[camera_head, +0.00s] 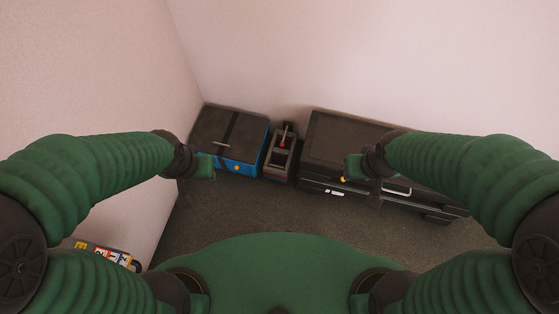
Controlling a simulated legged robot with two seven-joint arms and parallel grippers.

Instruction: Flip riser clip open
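I cannot make out the riser clip for certain at this size. A small dark unit (279,163) with a red-tipped lever (284,141) stands between two larger boxes against the wall. My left gripper (206,168) is in front of the left box, with a green fingertip part showing. My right gripper (351,168) is over the front of the right black unit, near a small yellow spot (344,180). Both are apart from the lever. Their fingers are too small and dark to tell open from shut, and I see nothing held.
A blue box (228,164) with a dark lid (212,127) stands left, an orange mark on its front. A long black unit (341,137) with white labels and a light handle stands right. A case with coloured labels (108,254) lies lower left. The dark floor (270,211) between is clear.

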